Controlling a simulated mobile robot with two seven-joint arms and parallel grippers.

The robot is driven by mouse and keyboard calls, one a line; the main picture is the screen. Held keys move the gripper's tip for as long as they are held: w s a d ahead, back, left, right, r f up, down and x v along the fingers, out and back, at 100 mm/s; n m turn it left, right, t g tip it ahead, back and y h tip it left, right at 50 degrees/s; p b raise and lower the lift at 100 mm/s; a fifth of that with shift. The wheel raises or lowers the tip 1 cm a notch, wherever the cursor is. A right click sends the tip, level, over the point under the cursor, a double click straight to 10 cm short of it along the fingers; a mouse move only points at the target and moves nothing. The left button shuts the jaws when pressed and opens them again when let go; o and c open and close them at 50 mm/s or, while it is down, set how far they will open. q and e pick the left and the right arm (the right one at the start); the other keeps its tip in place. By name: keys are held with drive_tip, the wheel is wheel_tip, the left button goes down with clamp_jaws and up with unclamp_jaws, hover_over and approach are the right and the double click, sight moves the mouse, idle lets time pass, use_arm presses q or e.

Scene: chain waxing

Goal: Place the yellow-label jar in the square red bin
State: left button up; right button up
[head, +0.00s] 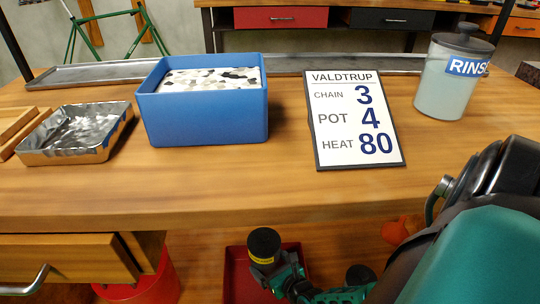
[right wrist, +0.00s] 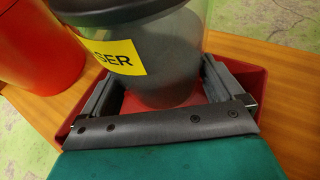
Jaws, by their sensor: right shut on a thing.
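The yellow-label jar (head: 264,246) shows in the head view below the table's front edge, with a dark lid and a yellow band. In the right wrist view the jar (right wrist: 168,55) is clear grey, with part of its label reading "SER". My right gripper (right wrist: 163,88) is shut on the jar, one finger on each side. In the head view this gripper (head: 276,271) is partly hidden by the jar. The square red bin (head: 238,284) lies below and around the jar in the picture; its red wall (right wrist: 292,150) also shows in the wrist view. My left gripper is not in view.
A round red bin (head: 150,286) stands left of the square one, also in the wrist view (right wrist: 40,55). On the table (head: 230,190) are a metal tray (head: 78,153), a blue box (head: 205,118), a sign (head: 342,155) and a rinse jar (head: 447,85). A drawer (head: 65,258) is at left.

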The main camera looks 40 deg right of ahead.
drive_tip(key=shift+w+f, duration=0.1)
drive_tip(key=shift+f, duration=0.15)
wheel_tip(320, 180, down, 3)
drive_tip(key=b, duration=0.3)
drive_tip(key=shift+f, duration=0.45)
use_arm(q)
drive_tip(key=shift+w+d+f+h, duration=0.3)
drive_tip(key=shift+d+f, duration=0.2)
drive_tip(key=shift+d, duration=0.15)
use_arm(e)
drive_tip(key=shift+f, duration=0.5)
drive_tip(key=o, duration=1.1)
drive_tip(key=shift+f, duration=0.1)
drive_tip(key=shift+c, duration=0.2)
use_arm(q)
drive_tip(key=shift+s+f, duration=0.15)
use_arm(e)
drive_tip(key=shift+o, duration=0.2)
